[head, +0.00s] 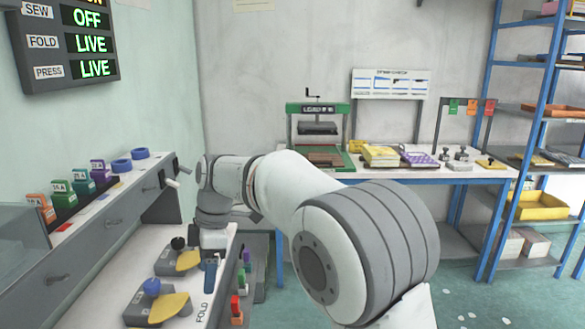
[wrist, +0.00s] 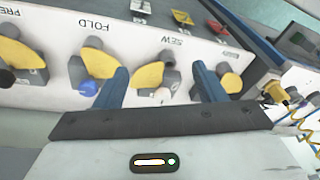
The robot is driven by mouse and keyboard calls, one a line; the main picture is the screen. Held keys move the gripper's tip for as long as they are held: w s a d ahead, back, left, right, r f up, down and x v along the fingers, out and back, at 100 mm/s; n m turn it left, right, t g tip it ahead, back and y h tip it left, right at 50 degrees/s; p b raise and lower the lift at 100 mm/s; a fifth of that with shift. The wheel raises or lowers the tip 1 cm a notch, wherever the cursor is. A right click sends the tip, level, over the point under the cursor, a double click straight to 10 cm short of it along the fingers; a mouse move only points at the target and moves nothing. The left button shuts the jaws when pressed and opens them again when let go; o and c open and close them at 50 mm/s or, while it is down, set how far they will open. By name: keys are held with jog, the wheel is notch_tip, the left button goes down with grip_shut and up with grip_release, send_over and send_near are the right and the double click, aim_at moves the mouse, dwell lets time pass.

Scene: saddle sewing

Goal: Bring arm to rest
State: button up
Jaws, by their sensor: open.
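My arm reaches left across the head view, bent at the elbow, with its wrist over the control bench (head: 95,290). My gripper (head: 210,272) points down at the bench. In the wrist view, my gripper (wrist: 160,72) shows two blue fingers spread apart with nothing held between them. Beyond the fingers are the bench's switches with yellow plates. The one by the FOLD label has a blue knob (wrist: 89,88), also in the head view (head: 152,287). Whether the fingers touch any switch is unclear.
The status board (head: 70,42) reads SEW OFF, FOLD LIVE, PRESS LIVE. Numbered coloured blocks and blue rings (head: 121,165) sit on the bench's upper ledge. A back table (head: 440,177) holds a green press (head: 318,125). A blue shelf rack (head: 490,150) stands right. Floor at lower right is open.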

jog(key=s+d+m+t+p, duration=0.1)
jog(key=s+d+m, duration=0.3)
jog(key=d, duration=0.5)
jog(key=s+d+m+t, duration=0.1)
jog(key=s+d+m, duration=0.2)
jog(key=d+m, duration=0.45)
jog(key=s+d+m+t+p, duration=0.1)
jog(key=s+d+m, duration=0.25)
jog(key=d, duration=0.65)
jog(key=s+d+f+m+t+h, duration=0.1)
jog(key=s+d+f+m, duration=0.2)
jog(key=s+d+m, duration=0.3)
jog(key=shift+s+d+m+h, duration=0.4)
jog(key=shift+s+m, duration=0.2)
jog(key=shift+s, duration=0.25)
jog(key=shift+a, duration=0.1)
jog(key=shift+c, duration=0.2)
